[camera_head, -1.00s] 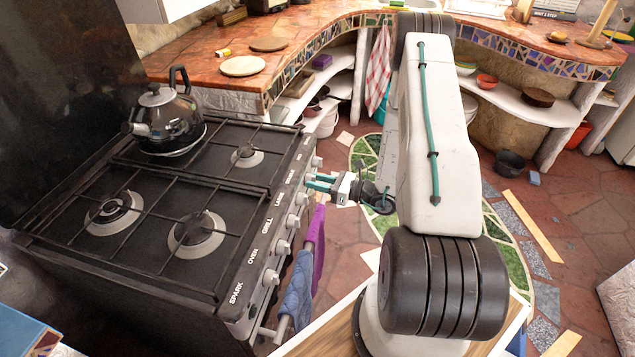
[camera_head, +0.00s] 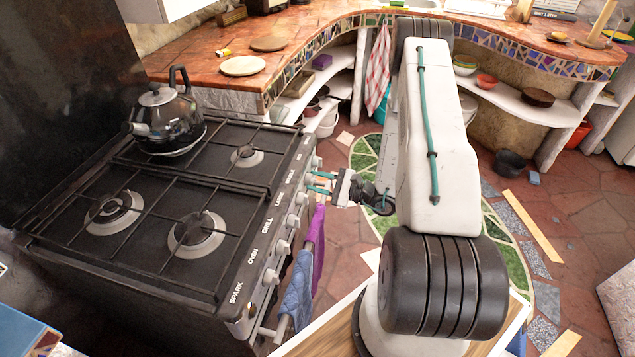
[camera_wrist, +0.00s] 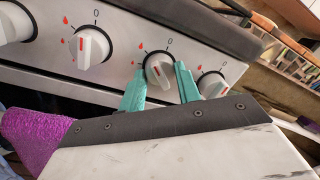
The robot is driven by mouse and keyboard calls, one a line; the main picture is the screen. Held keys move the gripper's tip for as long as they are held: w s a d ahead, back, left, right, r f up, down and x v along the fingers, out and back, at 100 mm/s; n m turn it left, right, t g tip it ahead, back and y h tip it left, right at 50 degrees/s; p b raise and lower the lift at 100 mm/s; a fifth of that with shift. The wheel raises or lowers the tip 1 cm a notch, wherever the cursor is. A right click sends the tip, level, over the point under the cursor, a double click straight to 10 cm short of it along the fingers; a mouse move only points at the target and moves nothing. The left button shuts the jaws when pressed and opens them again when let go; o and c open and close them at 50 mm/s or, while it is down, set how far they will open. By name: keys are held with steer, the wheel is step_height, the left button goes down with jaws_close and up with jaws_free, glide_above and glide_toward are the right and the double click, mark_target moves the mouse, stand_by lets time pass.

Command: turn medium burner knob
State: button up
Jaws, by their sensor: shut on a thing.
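The held knob (camera_wrist: 158,72), pale with a red mark, sits on the front panel of the black stove (camera_head: 238,262). In the wrist view my gripper (camera_wrist: 160,84) has one teal finger on each side of it, closed on its sides. The knob's 0 mark shows just above it; its exact turn angle is hard to judge. In the head view my gripper (camera_head: 319,182) reaches the panel from the right, near the back end of the knob row. The fingers hide most of the knob there, and its label is too small to read.
Neighbouring knobs stand close on the left (camera_wrist: 92,45) and right (camera_wrist: 212,84) in the wrist view. A purple towel (camera_head: 319,240) and a blue cloth (camera_head: 297,290) hang below the panel. A kettle (camera_head: 168,120) stands on the back left burner.

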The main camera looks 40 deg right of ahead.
steer(key=shift+n, duration=1.2)
steer(key=o, duration=1)
steer(key=shift+n, duration=0.3)
steer(key=shift+s+d, duration=0.1)
steer(key=shift+s, duration=0.05)
steer(key=v, duration=0.7)
steer(key=shift+s+d+f, duration=0.15)
steer(key=shift+s+d, duration=0.05)
steer(key=shift+s, duration=0.05)
